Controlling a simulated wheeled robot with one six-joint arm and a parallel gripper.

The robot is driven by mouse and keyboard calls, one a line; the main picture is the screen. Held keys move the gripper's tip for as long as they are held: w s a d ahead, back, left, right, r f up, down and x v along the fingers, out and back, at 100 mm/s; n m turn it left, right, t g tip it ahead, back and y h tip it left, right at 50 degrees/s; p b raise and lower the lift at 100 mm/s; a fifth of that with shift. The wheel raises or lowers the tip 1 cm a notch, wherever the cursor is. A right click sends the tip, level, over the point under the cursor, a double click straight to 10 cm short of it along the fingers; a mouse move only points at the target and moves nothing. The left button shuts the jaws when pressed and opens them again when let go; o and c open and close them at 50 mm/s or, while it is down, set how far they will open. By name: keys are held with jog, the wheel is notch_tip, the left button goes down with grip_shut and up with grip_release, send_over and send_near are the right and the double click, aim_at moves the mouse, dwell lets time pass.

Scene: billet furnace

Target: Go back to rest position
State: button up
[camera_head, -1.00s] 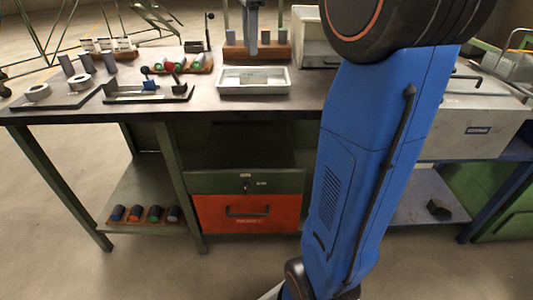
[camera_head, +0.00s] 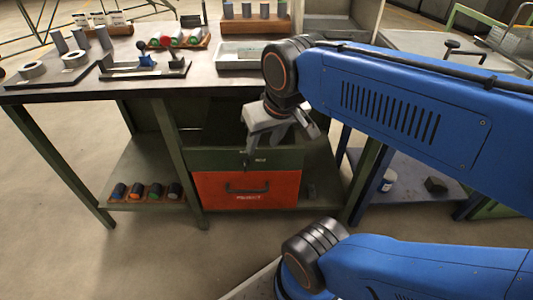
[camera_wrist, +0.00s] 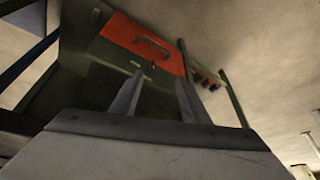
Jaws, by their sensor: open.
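The orange drawer also shows in the wrist view (camera_wrist: 140,40), beyond the fingertips. My blue arm is folded and crosses the right side of the head view, hiding part of the furnace area behind it.
The bench top (camera_head: 110,85) holds a white tray (camera_head: 238,56), a rack of coloured billets (camera_head: 180,40) and grey cylinders (camera_head: 60,42). A lower shelf (camera_head: 140,180) carries several coloured billets. The floor in front of the bench is clear.

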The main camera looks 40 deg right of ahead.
jog(key=s+f, duration=0.1)
jog(key=f+n, duration=0.1)
jog(key=shift+s+a+f+n, duration=0.2)
jog(key=shift+s+f+n, duration=0.1)
jog(key=shift+s, duration=0.1)
dwell(1.0)
